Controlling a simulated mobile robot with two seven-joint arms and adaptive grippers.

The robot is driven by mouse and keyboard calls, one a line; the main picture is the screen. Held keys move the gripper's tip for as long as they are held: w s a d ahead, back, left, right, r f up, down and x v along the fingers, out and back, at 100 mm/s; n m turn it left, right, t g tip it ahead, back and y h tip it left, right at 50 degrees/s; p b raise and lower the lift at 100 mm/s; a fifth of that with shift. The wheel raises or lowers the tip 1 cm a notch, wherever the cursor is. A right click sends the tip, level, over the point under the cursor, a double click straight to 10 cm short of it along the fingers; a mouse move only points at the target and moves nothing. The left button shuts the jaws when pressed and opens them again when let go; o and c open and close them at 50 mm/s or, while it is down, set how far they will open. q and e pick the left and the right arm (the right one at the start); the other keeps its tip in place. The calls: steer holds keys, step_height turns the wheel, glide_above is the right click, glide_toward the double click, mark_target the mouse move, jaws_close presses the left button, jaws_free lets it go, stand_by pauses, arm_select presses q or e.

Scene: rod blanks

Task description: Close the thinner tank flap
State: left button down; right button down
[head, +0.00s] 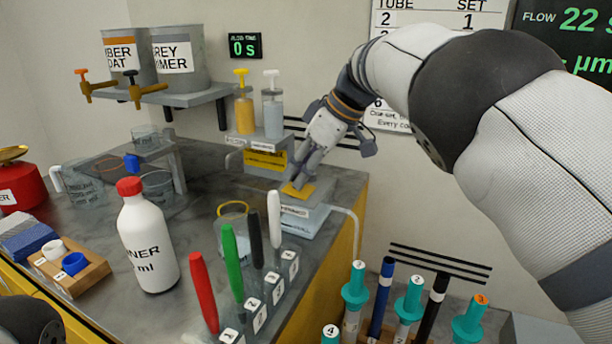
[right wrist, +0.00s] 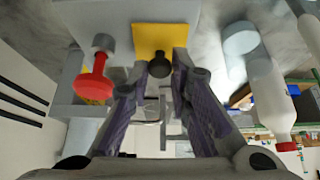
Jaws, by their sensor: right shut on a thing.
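A small yellow flap (head: 300,190) sits on top of a pale grey tank (head: 305,216) at the right end of the grey bench. The tank's front label is too small to read surely. My right gripper (head: 298,182) reaches down to this flap from above. In the right wrist view the yellow flap (right wrist: 160,38) carries a dark round knob (right wrist: 160,66), and my right fingers (right wrist: 160,78) are closed around the knob. I cannot tell how far the flap is tilted. My left gripper is out of view.
Behind the tank, a grey stand (head: 265,143) bears yellow and grey pump bottles. In front are a red-capped white bottle (head: 148,245), a yellow-rimmed beaker (head: 233,218) and several coloured pens. A red knob (right wrist: 93,86) shows beside the flap. Teal-capped tubes (head: 354,290) stand at the lower right.

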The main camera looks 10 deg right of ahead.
steer(key=shift+w+a+f+g+h+b, duration=0.2)
steer(key=shift+w+g+h+b, duration=0.15)
steer(key=shift+h+b, duration=0.2)
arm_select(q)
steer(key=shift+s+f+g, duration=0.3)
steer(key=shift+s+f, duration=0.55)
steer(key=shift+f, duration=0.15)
arm_select(e)
steer(key=shift+a+h, duration=0.1)
steer(key=shift+h, duration=0.15)
steer(key=shift+s, duration=0.1)
steer(key=c, duration=1.5)
jaws_free()
steer(key=shift+f, duration=0.1)
